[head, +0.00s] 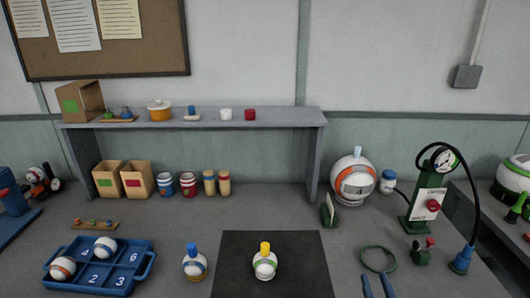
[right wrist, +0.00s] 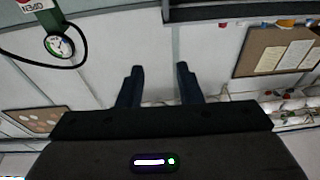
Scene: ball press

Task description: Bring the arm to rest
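My right gripper (head: 377,287) shows at the bottom edge of the head view, right of the black mat. Its two dark blue fingers are apart. In the right wrist view the fingers (right wrist: 159,88) are also apart, with only the wall between them, so it is open and empty. My left gripper is not in view. A ball with a blue cap (head: 194,265) stands left of the mat. A blue numbered tray (head: 142,268) at the left holds two banded balls.
A green pump with a gauge (head: 428,190) and hose stands at the right, near a green ring (head: 378,259) on the table. A large banded sphere (head: 353,181) stands at the back. A grey shelf (head: 290,118) carries small items.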

